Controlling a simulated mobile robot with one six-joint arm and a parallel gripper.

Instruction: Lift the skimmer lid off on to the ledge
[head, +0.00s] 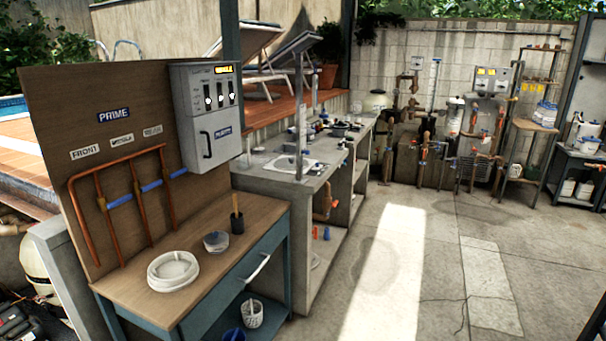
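I cannot make out the skimmer lid for certain. A pale, roughly square fitting (290,164) is set in the top of the grey concrete counter (262,166) in the middle left of the head view; it is too small to tell if it is the lid. Several small dark and white items crowd the counter's far end, too small to name. I cannot tell which edge is the ledge. My gripper is not in view.
A wooden bench (243,206) at the front left bears a coiled white hose (172,270), a bowl (216,241) and a dark pot (237,224). Pipework and shelves line the back wall. The concrete floor (400,260) on the right is clear.

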